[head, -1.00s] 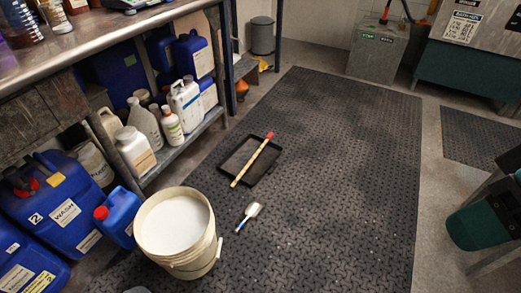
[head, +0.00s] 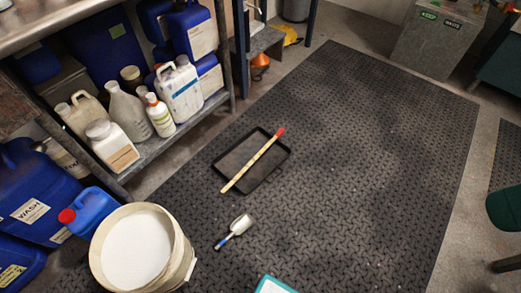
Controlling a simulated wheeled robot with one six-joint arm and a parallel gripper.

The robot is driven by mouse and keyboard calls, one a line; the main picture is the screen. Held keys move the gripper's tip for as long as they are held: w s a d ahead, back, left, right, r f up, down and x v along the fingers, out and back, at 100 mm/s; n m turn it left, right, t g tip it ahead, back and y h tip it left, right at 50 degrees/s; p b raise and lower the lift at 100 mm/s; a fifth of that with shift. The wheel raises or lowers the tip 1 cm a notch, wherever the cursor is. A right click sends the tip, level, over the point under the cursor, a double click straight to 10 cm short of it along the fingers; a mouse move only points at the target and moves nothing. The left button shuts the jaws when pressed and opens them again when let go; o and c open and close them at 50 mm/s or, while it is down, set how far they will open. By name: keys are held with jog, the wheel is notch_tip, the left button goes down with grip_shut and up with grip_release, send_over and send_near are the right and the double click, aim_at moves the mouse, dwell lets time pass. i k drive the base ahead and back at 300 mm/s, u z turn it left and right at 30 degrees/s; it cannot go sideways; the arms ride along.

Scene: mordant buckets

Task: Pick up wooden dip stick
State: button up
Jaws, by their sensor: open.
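The wooden dip stick (head: 250,163) is a pale stick with a red tip at its upper right end. It lies diagonally across a shallow black tray (head: 284,168) on the dark rubber floor mat. Its plain lower left end reaches over the tray's near rim. Nothing covers the stick. I see no fingers of my gripper in this view. A teal and white piece (head: 275,286) pokes in at the bottom edge, and I cannot tell what it is.
A small scoop or brush (head: 235,231) lies on the mat (head: 350,215). A bucket of white material (head: 183,262) stands lower left. Blue jugs (head: 38,202) and a shelf with bottles (head: 180,135) line the left. The mat right of the tray is clear.

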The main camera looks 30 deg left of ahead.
aim_at(278, 135)
jog(key=u, duration=1.2)
